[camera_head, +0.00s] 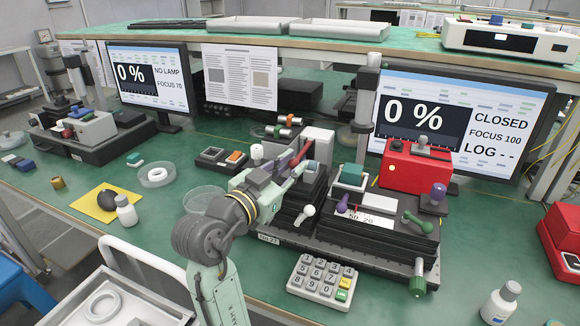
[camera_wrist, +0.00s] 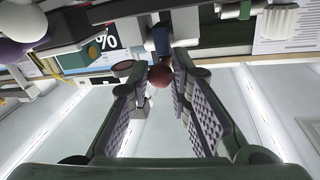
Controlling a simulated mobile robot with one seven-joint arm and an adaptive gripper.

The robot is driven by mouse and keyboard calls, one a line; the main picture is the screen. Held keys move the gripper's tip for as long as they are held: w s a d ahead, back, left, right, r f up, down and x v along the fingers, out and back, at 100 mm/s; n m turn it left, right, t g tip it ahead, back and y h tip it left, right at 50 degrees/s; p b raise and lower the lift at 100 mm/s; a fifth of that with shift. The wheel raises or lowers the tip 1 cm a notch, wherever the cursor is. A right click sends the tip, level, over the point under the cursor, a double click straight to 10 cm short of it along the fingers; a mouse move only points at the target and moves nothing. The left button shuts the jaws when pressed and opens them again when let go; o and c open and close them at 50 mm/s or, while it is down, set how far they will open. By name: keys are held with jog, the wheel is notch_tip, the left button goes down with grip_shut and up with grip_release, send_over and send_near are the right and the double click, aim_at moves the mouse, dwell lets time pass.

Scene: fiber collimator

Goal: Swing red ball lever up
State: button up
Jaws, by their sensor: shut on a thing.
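The red ball (camera_wrist: 160,75) of the lever sits between my gripper's fingertips in the wrist view, with the fingers closed in on it from both sides. My gripper (camera_wrist: 158,84) is shut on the ball. In the head view my gripper (camera_head: 287,168) reaches over the left part of the black bench device (camera_head: 313,190). A red lever arm (camera_head: 302,151) shows just beyond the fingers and slants up to the right. The ball end is mostly hidden by the fingers in the head view.
A keypad (camera_head: 322,281) lies in front. A red box (camera_head: 413,167) is to the right. The right monitor (camera_head: 455,118) reads "0 %" and "CLOSED".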

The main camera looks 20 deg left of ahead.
grip_shut()
jog(key=shift+r, duration=0.1)
